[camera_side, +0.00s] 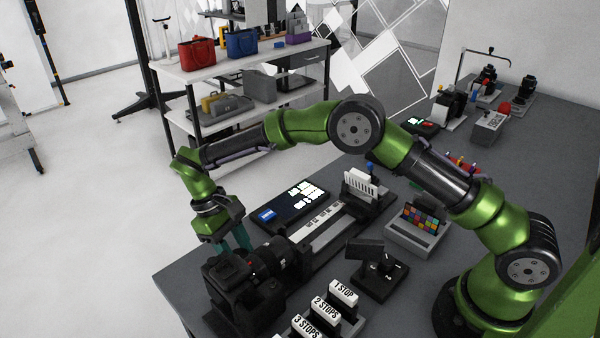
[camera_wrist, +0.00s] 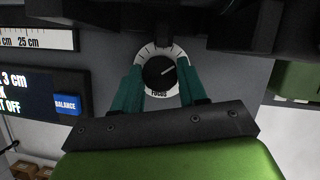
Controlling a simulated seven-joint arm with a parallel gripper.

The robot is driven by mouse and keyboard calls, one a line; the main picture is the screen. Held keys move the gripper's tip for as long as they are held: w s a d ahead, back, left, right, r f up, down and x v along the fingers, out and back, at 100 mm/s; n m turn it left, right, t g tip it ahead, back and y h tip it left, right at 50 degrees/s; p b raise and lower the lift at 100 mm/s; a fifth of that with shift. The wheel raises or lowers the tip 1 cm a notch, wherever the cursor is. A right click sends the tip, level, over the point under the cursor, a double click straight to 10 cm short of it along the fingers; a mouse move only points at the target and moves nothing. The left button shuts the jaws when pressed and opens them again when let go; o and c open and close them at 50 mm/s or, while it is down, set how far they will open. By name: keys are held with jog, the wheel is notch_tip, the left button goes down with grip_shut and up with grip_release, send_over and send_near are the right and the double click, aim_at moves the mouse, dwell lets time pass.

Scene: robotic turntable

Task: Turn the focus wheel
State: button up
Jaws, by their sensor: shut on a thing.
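The focus wheel (camera_wrist: 159,73) is a round black knob with a white pointer line, inside a pale dial marked with ticks and lettering. The pointer aims up and to the right in the wrist view. My gripper (camera_wrist: 159,66) has its two teal fingers at the left and right sides of the wheel, shut on it. In the side view my gripper (camera_side: 236,246) reaches down at the far side of the black camera (camera_side: 245,285). The wheel is hidden there.
A black display (camera_side: 294,201) with a blue balance button lies beside the scaled rail (camera_side: 325,232). A colour chart (camera_side: 420,217), a black pedestal (camera_side: 378,270) and several labelled stop blocks (camera_side: 325,312) stand on the near side.

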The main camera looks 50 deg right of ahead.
jog(key=shift+n, duration=0.6)
jog(key=o, duration=1.1)
jog(key=shift+c, duration=0.2)
jog(key=v, duration=0.7)
jog(key=shift+r, duration=0.3)
jog(key=shift+a, duration=0.15)
